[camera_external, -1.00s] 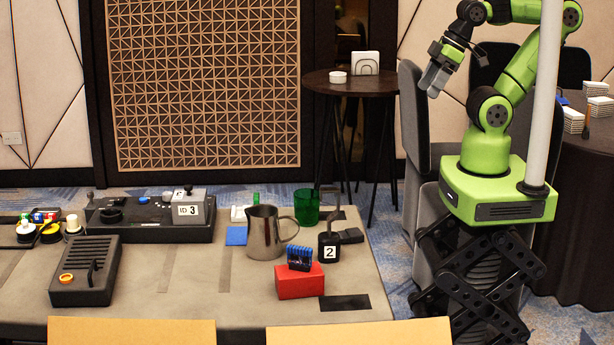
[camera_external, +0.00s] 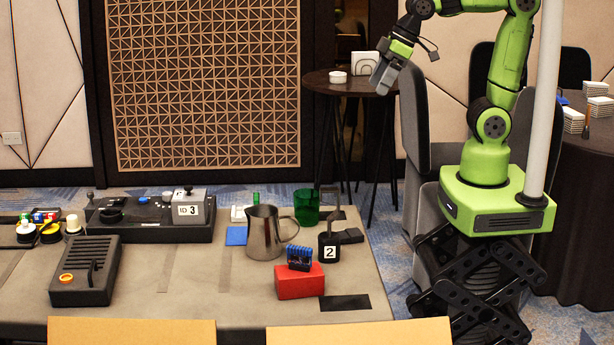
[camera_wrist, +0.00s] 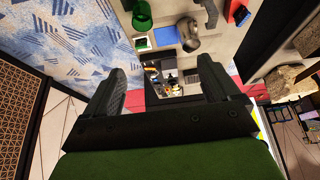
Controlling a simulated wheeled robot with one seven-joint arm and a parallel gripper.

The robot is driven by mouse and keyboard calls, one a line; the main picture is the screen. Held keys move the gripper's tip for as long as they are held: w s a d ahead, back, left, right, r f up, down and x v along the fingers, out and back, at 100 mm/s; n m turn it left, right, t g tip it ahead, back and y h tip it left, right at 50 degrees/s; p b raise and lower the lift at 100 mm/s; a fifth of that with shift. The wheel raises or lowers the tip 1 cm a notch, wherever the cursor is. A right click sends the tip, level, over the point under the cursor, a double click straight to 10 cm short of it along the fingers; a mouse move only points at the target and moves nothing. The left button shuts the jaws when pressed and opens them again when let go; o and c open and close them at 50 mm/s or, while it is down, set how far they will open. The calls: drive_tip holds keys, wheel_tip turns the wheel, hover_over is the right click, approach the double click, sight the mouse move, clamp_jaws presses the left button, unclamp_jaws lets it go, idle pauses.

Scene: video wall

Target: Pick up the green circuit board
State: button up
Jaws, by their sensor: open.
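No green circuit board shows clearly. A small green piece (camera_external: 256,198) stands by a white item (camera_external: 239,213) behind the metal pitcher on the table; it is too small to identify. A white and green patch (camera_wrist: 142,43) shows beside a blue square in the wrist view. My gripper (camera_external: 382,80) is raised at the right, beyond the table's right edge and well apart from these items. In the wrist view my gripper (camera_wrist: 164,82) has its two dark fingers wide apart, with nothing held between them.
On the table (camera_external: 190,290) stand a metal pitcher (camera_external: 266,235), a green cup (camera_external: 306,207), a blue square (camera_external: 236,236), a red block (camera_external: 300,283), a black holder marked 2 (camera_external: 329,250) and control boxes (camera_external: 85,272). A round side table (camera_external: 350,86) and chair stand behind.

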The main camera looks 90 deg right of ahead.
drive_tip(key=w+d+f+b, duration=0.1)
drive_tip(key=w+d+f, duration=0.15)
drive_tip(key=w, duration=0.35)
drive_tip(key=w+d+f+b, duration=0.1)
drive_tip(key=w+f, duration=0.3)
drive_tip(key=w, duration=0.2)
drive_tip(key=g+b, duration=0.1)
drive_tip(key=b, duration=0.3)
approach(257, 196)
drive_tip(key=b+x, duration=0.3)
drive_tip(key=x, duration=0.8)
drive_tip(key=shift+b, duration=0.4)
drive_tip(key=shift+s+r, duration=0.1)
drive_tip(key=shift+c, duration=0.3)
drive_tip(key=c, duration=1)
